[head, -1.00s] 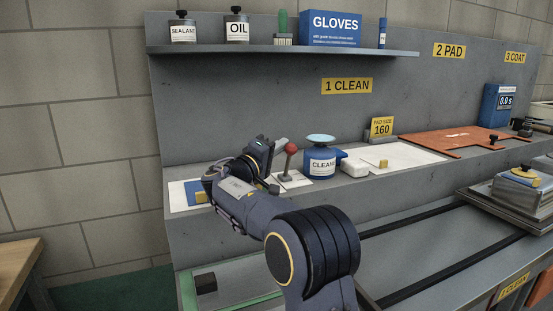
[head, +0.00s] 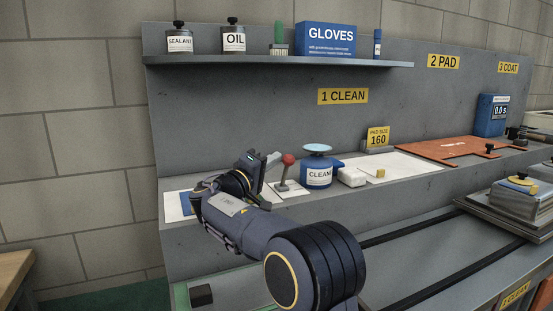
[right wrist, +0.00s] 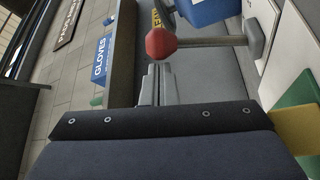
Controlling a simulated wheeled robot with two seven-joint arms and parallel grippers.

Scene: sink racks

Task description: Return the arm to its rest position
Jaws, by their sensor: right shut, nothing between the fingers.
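My right gripper (head: 270,159) is above the back ledge in the head view, just left of a red-knobbed lever (head: 288,159). Its fingers are closed together and empty in the right wrist view (right wrist: 158,85). The red knob (right wrist: 161,43) shows beyond the fingertips there, and I see no grip on it. My right forearm (head: 235,212) reaches up and left across the lower front of the bench in the head view. My left gripper is not in view.
A blue CLEAN jar (head: 318,172) stands right of the lever, beside a white block (head: 352,177). A shelf (head: 280,62) with bottles and a GLOVES box (head: 325,40) runs above. Stacked plates (head: 515,200) sit at right. Open air lies between ledge and shelf.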

